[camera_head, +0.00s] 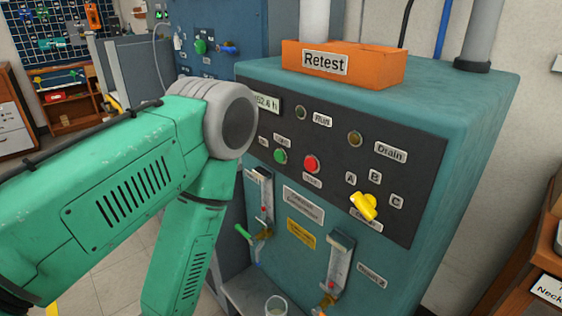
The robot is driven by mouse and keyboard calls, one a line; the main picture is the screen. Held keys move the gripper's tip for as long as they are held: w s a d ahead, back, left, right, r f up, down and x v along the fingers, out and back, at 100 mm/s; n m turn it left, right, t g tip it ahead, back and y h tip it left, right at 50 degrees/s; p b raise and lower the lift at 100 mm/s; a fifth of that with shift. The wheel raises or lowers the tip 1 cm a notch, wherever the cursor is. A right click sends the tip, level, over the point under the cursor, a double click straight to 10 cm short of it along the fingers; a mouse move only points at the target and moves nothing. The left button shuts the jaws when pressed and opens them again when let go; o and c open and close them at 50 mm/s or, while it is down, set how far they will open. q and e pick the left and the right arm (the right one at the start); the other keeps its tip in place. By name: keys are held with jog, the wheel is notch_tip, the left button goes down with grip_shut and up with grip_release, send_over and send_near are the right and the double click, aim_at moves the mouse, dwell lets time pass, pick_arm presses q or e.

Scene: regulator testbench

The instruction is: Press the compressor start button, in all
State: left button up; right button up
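The teal compressor cabinet (462,150) stands at centre right with a dark control panel (415,165) on its front. A green button (280,156) and a red button (312,163) sit side by side on the panel. The small labels by them are too blurred to read, so I cannot confirm which is marked start. My green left arm enters from the left, bends in front of the panel's left edge and runs down out of the frame. Its gripper is outside the view. My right arm and gripper are not in view.
A yellow selector knob (364,206) sits below letters A, B and C. An orange Retest box (345,65) rests on the cabinet top. Two flow gauges, one of them here (339,262), are below the panel. A wooden shelf (535,255) stands at the right.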

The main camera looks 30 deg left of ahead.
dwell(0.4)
pick_arm(q)
grip_shut()
